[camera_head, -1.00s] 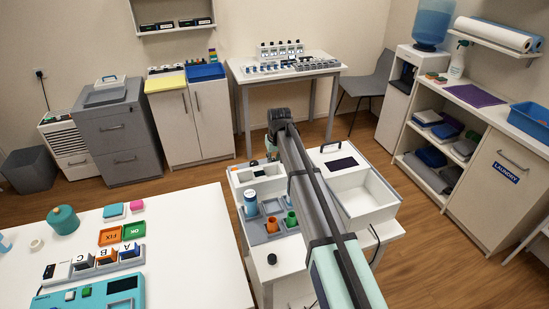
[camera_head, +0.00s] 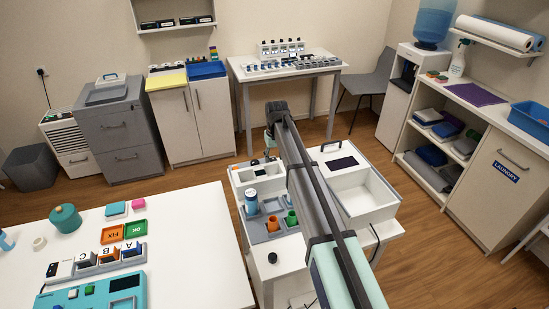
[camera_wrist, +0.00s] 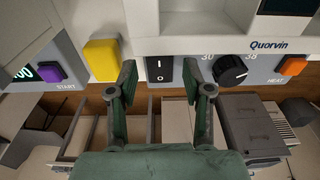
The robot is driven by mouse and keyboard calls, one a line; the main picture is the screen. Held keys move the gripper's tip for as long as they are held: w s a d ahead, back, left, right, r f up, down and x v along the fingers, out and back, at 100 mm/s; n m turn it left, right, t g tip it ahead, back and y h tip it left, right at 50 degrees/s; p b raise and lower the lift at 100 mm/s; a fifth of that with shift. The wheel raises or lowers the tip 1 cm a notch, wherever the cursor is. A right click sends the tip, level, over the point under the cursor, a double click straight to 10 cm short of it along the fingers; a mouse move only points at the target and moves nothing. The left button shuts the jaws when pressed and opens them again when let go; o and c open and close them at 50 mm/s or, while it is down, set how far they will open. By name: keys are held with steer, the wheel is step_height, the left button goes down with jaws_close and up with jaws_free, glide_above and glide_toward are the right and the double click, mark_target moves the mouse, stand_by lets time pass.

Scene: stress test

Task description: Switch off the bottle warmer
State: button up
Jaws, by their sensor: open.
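In the wrist view a black rocker switch (camera_wrist: 159,70) with white marks sits on the grey front panel of a white appliance (camera_wrist: 190,45) marked Quorvin. It is probably the bottle warmer, but no such name shows. My gripper (camera_wrist: 160,82) is open and empty, its two fingers on either side of the switch in the picture; I cannot tell whether they touch the panel. A black dial (camera_wrist: 230,71) is right of the switch. In the head view my gripper (camera_head: 270,138) is partly hidden behind my arm, at the far side of the white appliances.
A white open box (camera_head: 372,208) and tray with cups (camera_head: 258,227) share the small table.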

step_height(320, 180, up, 12)
steer(key=s, duration=0.1)
steer(key=shift+d+f, duration=0.15)
steer(key=shift+d, duration=0.05)
stand_by(0.3)
